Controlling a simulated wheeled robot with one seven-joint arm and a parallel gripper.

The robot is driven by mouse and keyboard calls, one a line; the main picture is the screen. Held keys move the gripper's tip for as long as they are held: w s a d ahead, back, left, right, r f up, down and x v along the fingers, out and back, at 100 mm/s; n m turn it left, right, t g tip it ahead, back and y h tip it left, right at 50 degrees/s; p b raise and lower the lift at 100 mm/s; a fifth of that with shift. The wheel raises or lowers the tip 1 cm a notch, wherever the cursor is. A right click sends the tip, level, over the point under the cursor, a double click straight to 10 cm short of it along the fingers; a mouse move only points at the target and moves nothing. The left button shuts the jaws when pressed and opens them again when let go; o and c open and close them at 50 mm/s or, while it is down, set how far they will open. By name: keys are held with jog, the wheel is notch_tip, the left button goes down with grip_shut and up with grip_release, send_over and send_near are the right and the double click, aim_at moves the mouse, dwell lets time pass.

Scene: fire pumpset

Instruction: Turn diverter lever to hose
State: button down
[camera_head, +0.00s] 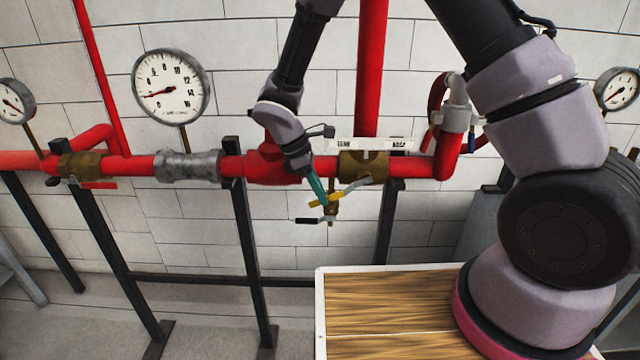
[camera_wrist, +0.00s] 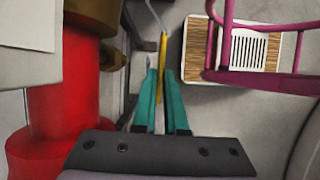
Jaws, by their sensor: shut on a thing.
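The diverter valve is a brass body (camera_head: 362,167) on the red pipe, under a white label plate (camera_head: 372,144) whose small text I cannot read for certain. Its lever (camera_head: 352,188) is a grey rod with a yellow grip, angled down to the left in the head view. In the wrist view the yellow grip (camera_wrist: 163,60) runs between the teal fingers. My gripper (camera_head: 323,200) is shut on this yellow grip; it also shows in the wrist view (camera_wrist: 160,75). A small brass cock with a black handle (camera_head: 309,220) hangs just below the lever.
Red pipe (camera_head: 335,166) runs across on a black frame (camera_head: 250,240). A large gauge (camera_head: 171,87) stands to the left. A wood-topped platform (camera_head: 390,310) is at the lower right. In the wrist view, a pink frame (camera_wrist: 262,80) stands over wooden boards.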

jog(key=f+h, duration=0.2)
jog(key=d+f+h, duration=0.1)
jog(key=h, duration=0.1)
jog(key=shift+d+f, duration=0.2)
jog(key=shift+f, duration=0.15)
jog(key=shift+d+f+h, duration=0.55)
jog(key=shift+f+h, duration=0.1)
jog(key=shift+h, duration=0.25)
jog(key=c, duration=1)
grip_release()
jog(key=shift+o, duration=0.2)
